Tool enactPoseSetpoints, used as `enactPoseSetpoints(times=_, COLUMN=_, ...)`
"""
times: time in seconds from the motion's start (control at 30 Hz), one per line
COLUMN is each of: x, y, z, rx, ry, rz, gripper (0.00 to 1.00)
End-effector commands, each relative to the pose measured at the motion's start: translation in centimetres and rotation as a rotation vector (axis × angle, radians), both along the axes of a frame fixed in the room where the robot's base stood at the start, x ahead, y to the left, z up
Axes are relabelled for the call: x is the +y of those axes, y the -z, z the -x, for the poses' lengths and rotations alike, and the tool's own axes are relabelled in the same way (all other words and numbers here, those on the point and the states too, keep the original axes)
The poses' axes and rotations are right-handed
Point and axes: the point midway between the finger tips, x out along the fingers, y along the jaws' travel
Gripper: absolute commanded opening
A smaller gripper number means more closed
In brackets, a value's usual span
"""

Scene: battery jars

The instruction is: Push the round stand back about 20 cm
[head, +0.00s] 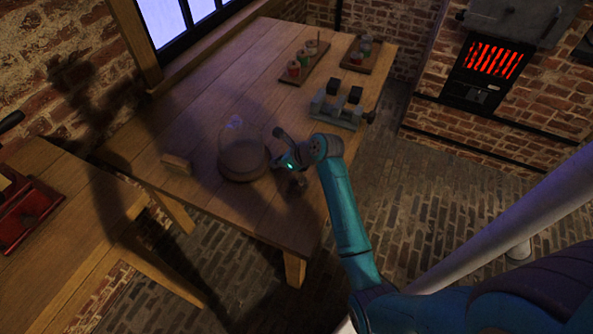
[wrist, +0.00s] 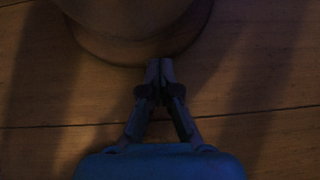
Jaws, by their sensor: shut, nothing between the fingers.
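The round stand (head: 243,172) is on the wooden table, near its front edge, with a clear glass dome (head: 240,136) on top. My gripper (head: 277,162) is low over the table, just to the right of the stand. In the wrist view the stand's rounded edge (wrist: 132,48) fills the top middle. There my gripper (wrist: 159,64) is shut and empty, with its fingertips at the lower right of that edge. I cannot tell whether they touch it or stop just short. The far side of the stand is out of the wrist view.
A small wooden block (head: 176,164) stands left of the stand. A metal rack with black blocks (head: 338,108) is at the table's right edge. Two boards with jars (head: 299,66) (head: 362,55) lie farther back. The tabletop between the stand and the boards is clear.

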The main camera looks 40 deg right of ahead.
Motion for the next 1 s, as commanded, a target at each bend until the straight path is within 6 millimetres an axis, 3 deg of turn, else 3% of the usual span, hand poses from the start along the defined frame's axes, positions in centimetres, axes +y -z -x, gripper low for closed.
enactPoseSetpoints(times=0.1, x=1.2, y=-0.1, z=-3.6, rx=-0.001, ry=-0.006, rz=0.000, gripper=0.00)
enactPoseSetpoints(times=0.33, x=2.5, y=0.0, z=-7.8, rx=0.000, ry=-0.002, rz=-0.001, gripper=0.00)
enactPoseSetpoints(times=0.5, x=2.7, y=0.0, z=-8.5, rx=0.000, ry=0.001, rz=-0.001, gripper=0.00)
enactPoseSetpoints(times=1.0, x=2.1, y=0.0, z=-8.3, rx=0.000, ry=0.000, rz=-0.001, gripper=0.00)
